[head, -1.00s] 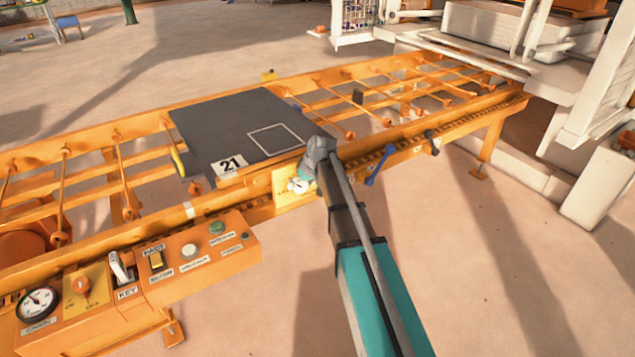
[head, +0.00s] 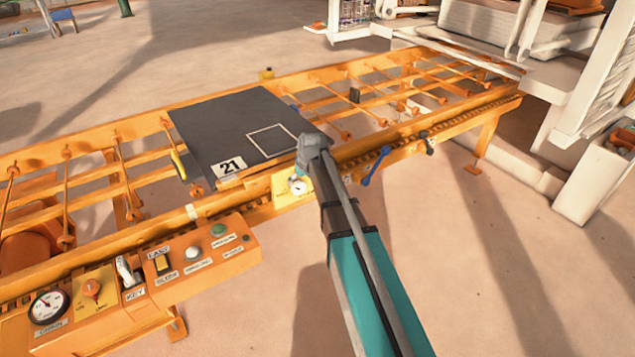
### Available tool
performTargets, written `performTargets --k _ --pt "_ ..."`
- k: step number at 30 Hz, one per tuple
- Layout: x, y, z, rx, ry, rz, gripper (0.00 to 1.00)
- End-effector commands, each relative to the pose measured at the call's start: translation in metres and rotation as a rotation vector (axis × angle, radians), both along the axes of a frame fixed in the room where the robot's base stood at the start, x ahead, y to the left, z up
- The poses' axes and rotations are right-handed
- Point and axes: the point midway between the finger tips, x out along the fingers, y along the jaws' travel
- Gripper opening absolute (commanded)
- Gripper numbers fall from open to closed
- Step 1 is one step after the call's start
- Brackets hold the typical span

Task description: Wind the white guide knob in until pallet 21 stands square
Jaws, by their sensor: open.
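Pallet 21 (head: 215,125) is a dark grey plate with a white "21" label and a white outlined square, lying on the orange roller conveyor. I cannot tell for sure whether it stands square to the rails. The white guide knob (head: 298,187) sits on a yellow plate (head: 284,189) on the near rail, just below the pallet's near edge. My gripper (head: 301,172) is at the knob's upper right side, open, with its small teal end close to the knob. Its fingers are mostly hidden behind my wrist, and I cannot tell whether they touch the knob.
An orange control panel (head: 205,275) with buttons, a key and a gauge (head: 48,307) stands at lower left. A blue lever (head: 376,166) and a dark knob (head: 430,148) stick out of the near rail, right of my wrist. White machinery (head: 590,130) stands far right.

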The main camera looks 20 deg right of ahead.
Motion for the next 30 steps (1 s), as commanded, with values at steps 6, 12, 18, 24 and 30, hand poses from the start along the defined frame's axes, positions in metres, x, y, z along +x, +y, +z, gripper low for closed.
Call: performTargets --k 6,12,18,24,30 --pt "-0.008 -0.002 0.023 0.000 0.000 0.000 1.00" --pt "-0.015 -0.004 0.039 0.000 0.000 0.000 1.00" --pt "-0.021 -0.006 0.055 0.000 0.000 0.000 1.00" --pt "-0.027 -0.009 0.072 0.000 0.000 -0.001 1.00" --pt "-0.044 -0.008 0.084 0.001 0.017 -0.009 1.00"
